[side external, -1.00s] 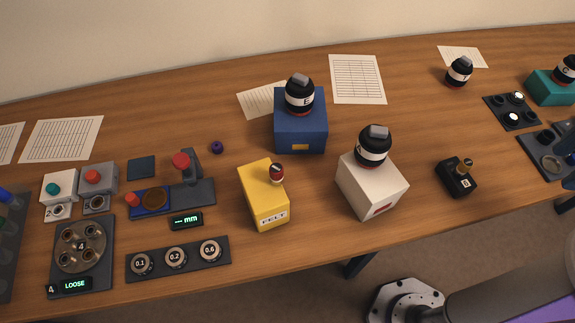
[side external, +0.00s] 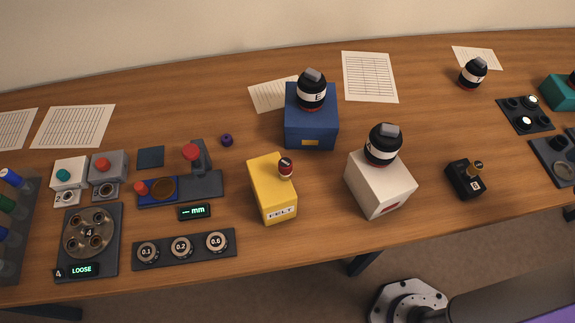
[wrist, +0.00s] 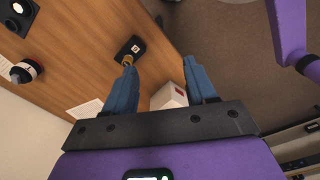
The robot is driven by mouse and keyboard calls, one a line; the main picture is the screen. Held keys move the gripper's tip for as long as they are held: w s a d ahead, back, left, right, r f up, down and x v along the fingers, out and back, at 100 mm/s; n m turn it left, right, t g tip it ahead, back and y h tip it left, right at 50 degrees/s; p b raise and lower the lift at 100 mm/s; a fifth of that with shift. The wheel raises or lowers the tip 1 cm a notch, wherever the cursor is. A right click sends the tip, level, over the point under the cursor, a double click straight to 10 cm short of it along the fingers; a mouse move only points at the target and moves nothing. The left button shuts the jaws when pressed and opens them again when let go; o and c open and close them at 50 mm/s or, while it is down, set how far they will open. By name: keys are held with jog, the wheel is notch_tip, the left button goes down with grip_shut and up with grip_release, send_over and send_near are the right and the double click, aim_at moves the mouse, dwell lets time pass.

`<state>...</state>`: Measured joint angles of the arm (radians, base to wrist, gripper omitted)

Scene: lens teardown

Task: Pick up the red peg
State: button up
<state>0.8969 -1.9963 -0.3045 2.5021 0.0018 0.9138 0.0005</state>
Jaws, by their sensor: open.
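I cannot single out a red peg for certain. In the side external view, a dark rack (side external: 17,232) at the left edge holds a blue peg (side external: 10,177) and a green peg (side external: 5,203); the rack is cut off by the frame. Short red parts show elsewhere: a red knob (side external: 191,152) on a dark stand and a red cap (side external: 141,188) at the left end of its base. My gripper (wrist: 160,64) shows only in the wrist view, with two blue fingers apart and nothing between the fingertips. It is above the bench's right part, far from the rack.
A yellow box (side external: 269,190), a white box (side external: 380,190) and a blue box (side external: 311,130) stand mid-bench, topped by small items. A dial plate (side external: 89,265) and a three-weight strip (side external: 184,250) lie at front left. A black block (side external: 465,181) is at the right.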

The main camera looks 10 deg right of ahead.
notch_tip(320, 180, up, 3)
jog(key=n, duration=0.4)
send_over(283, 163)
jog(key=f, duration=1.1)
jog(key=shift+w+d+f, duration=0.1)
jog(key=shift+d+f, duration=0.15)
jog(key=shift+d, duration=0.05)
jog(key=shift+a+f, duration=0.15)
jog(key=shift+f, duration=1.2)
jog(key=shift+a+f, duration=0.15)
jog(key=shift+f, duration=1.2)
grip_shut()
